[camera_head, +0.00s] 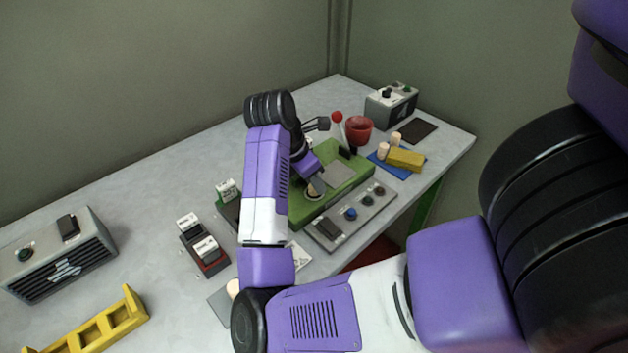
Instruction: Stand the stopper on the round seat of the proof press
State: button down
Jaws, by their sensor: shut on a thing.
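The proof press has a green base (353,159) in the middle of the table, with a grey plate on it and a lever with a red ball (337,117) behind. My gripper (315,188) points down over the front left part of the press. It is shut on a small, pale thing (312,193), likely the stopper. The fingers and arm cover much of it, and its contact with the round seat cannot be told. The seat itself is mostly hidden.
A grey control panel (377,198) lies in front of the press. A red cup (359,128) and a blue tray (378,167) with pale stoppers (383,149) and a yellow block (405,159) are to the right. Label holders (205,249) stand left. The table's back left is clear.

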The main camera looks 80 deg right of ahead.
jog(key=shift+f, duration=0.2)
jog(key=c, duration=1.1)
grip_release()
jog(key=shift+c, duration=0.2)
